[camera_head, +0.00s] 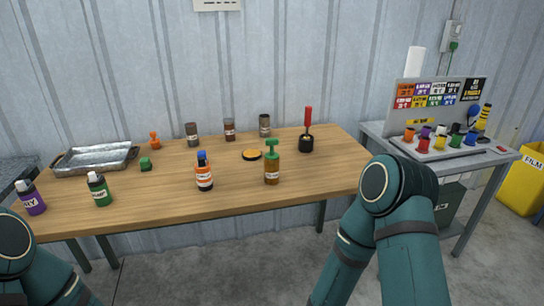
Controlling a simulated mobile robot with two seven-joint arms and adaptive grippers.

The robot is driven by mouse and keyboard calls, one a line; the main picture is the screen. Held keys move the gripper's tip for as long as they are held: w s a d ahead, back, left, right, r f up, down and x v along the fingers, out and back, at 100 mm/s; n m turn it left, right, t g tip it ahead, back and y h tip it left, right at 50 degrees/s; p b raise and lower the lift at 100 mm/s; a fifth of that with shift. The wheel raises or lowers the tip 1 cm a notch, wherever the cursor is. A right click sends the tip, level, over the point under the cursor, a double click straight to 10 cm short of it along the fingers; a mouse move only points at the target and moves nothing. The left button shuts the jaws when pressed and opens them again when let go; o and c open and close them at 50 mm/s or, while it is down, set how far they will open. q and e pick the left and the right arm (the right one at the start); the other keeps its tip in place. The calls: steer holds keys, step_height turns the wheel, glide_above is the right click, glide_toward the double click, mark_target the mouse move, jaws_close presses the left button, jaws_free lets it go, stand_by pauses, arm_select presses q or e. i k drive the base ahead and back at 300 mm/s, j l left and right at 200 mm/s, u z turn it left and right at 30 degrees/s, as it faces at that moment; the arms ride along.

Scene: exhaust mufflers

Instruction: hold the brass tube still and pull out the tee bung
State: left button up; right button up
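A brass-brown tube (272,174) with a pale label stands upright near the front edge of the wooden table, right of the middle. A green tee-shaped bung (271,147) sits in its top. Nothing touches the tube or the bung. Only teal links of my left arm show at the lower left, and links of my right arm at the lower right. Neither of my grippers is in view, so whether they are open or shut is hidden.
On the table (235,185), an orange-labelled bottle (204,178) stands left of the tube and a black pot with a red handle (306,143) behind right. A metal tray (95,160) and more bottles are at left. A side bench (470,153) with coloured pieces stands right.

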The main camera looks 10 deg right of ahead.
mark_target(271, 155)
steer(key=i+l+u, duration=0.15)
steer(key=l, duration=0.45)
steer(key=l+u, duration=0.15)
steer(key=l, duration=0.5)
steer(key=i, duration=0.05)
